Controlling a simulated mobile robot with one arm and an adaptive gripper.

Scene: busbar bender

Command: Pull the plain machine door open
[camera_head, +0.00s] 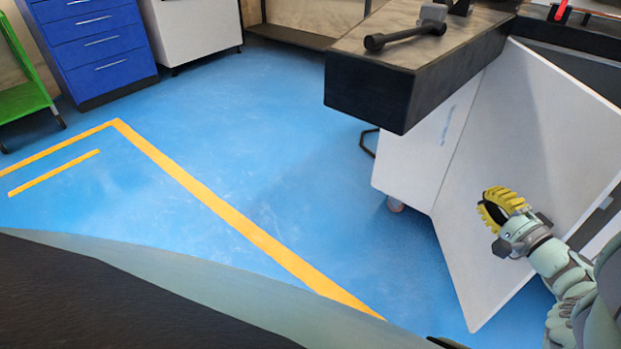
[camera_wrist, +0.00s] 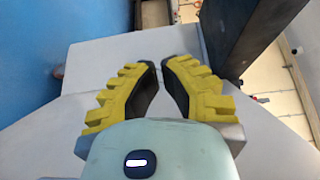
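The plain white door (camera_head: 540,140) stands open at the right of the head view, angled out from the white machine body (camera_head: 415,160) below the dark worktop. My gripper (camera_head: 490,207), with yellow ribbed fingers, is in front of the door's broad face. In the wrist view, the gripper (camera_wrist: 160,66) has its two fingertips almost together with a narrow gap and nothing held between them. White panel surface (camera_wrist: 40,135) lies behind the fingers. I cannot tell whether the fingers touch the door. No handle shows on the door face.
The worktop (camera_head: 368,95) juts out above, with a dark tool (camera_head: 405,37) on it. Blue floor (camera_head: 270,150) with yellow lines is clear to the left. A blue drawer cabinet (camera_head: 95,45) and a green cart (camera_head: 25,98) stand at the far left.

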